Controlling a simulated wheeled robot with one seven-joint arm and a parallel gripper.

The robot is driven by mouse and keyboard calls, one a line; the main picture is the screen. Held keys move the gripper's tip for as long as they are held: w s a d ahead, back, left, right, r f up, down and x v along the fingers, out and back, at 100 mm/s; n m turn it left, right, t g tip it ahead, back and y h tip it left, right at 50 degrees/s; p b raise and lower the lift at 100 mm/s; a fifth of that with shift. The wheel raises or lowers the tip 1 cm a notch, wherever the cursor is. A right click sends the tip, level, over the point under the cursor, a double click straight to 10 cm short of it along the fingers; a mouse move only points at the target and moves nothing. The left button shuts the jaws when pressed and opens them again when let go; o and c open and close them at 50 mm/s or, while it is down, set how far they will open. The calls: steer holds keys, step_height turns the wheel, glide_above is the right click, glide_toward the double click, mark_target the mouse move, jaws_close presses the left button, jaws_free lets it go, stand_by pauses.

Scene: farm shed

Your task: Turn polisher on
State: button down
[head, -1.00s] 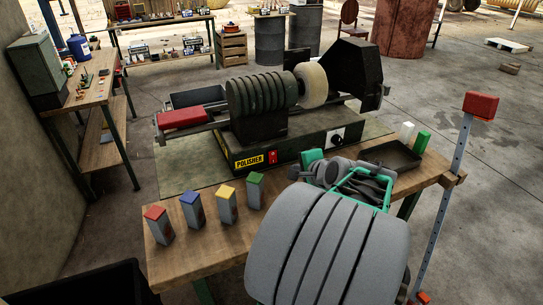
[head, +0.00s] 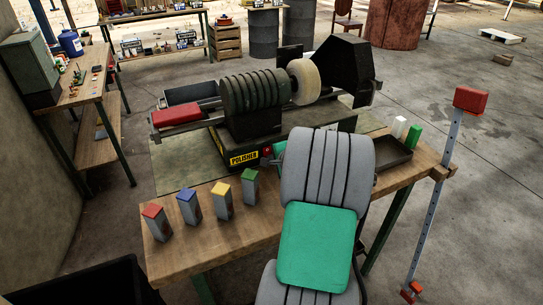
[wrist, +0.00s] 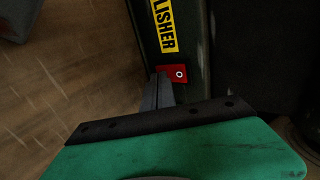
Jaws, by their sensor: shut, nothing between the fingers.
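The polisher (head: 305,137) stands on the workbench, with a dark green base, ribbed grey drum and pale wheel. Its yellow POLISHER label (head: 244,159) is on the front face of the base. The red switch (head: 267,151) sits just right of the label, partly hidden by my arm. In the wrist view, the red switch (wrist: 177,74) shows a white ring on its right part. My gripper (wrist: 161,77) is shut and empty, its fingertips at the switch's left edge. I cannot tell whether they touch it. In the head view my arm hides most of the gripper.
Blocks with red (head: 153,211), blue (head: 187,195), yellow (head: 218,189) and green (head: 250,175) tops stand along the bench's front left. A black tray (head: 393,153) and white and green blocks are at the right. A post with a red top (head: 478,100) rises at the bench's right end.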

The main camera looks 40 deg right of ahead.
steer(key=shift+w, duration=0.25)
steer(key=shift+f, duration=0.1)
